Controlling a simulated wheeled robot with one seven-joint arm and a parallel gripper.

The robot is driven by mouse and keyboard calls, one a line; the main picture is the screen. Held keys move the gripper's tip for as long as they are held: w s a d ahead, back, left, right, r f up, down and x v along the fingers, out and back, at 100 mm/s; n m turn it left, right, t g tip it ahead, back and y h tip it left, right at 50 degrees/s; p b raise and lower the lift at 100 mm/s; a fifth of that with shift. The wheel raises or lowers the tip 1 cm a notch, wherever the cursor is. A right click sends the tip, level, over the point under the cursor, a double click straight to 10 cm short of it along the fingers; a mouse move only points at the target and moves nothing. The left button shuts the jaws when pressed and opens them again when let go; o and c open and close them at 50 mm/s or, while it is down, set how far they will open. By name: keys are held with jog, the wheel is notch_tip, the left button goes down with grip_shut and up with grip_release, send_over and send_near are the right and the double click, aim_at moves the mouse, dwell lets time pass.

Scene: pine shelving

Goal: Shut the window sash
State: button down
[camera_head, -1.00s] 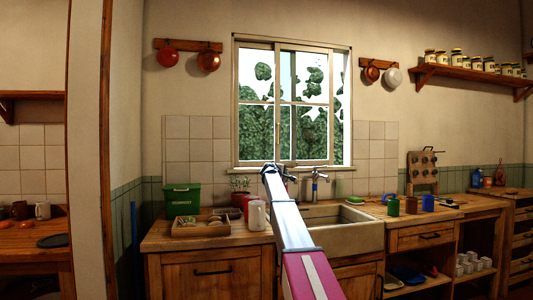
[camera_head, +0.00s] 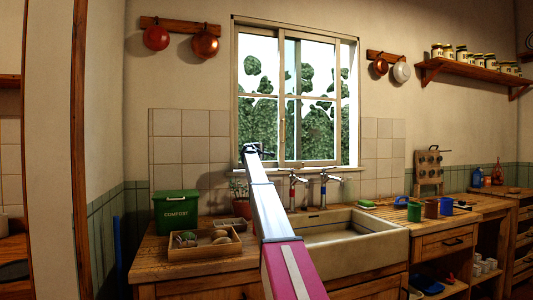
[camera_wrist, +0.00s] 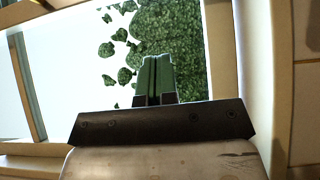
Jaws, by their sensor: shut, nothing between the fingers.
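The window (camera_head: 234,90) is above the sink in the head view. Its sliding sash (camera_head: 311,162) covers most of the right half and overlaps the left pane; a narrow bright gap shows along the right jamb. An upright handle (camera_head: 283,130) is on the sash's left stile. My gripper (camera_head: 249,148) is in front of the window's lower left part, left of that handle. In the wrist view its green-grey fingers (camera_wrist: 157,78) are together and empty, with a pale window frame member (camera_wrist: 222,50) to their right. I cannot tell whether they touch anything.
Below are the sink (camera_head: 355,240), two taps (camera_head: 323,185), a plant pot (camera_head: 241,207), a wooden tray (camera_head: 195,248) and a green compost box (camera_head: 177,210). A jar shelf (camera_head: 470,73) is at upper right.

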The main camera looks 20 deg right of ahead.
aim_at(298, 150)
jog(key=x, duration=0.9)
jog(key=shift+w+d, duration=0.25)
jog(key=shift+w, duration=0.05)
jog(key=d, duration=0.2)
jog(key=shift+d, duration=0.95)
jog(key=shift+s, duration=0.1)
jog(key=d, duration=1.4)
jog(key=shift+w, duration=0.35)
jog(key=shift+d, duration=0.2)
jog(key=shift+s, duration=0.1)
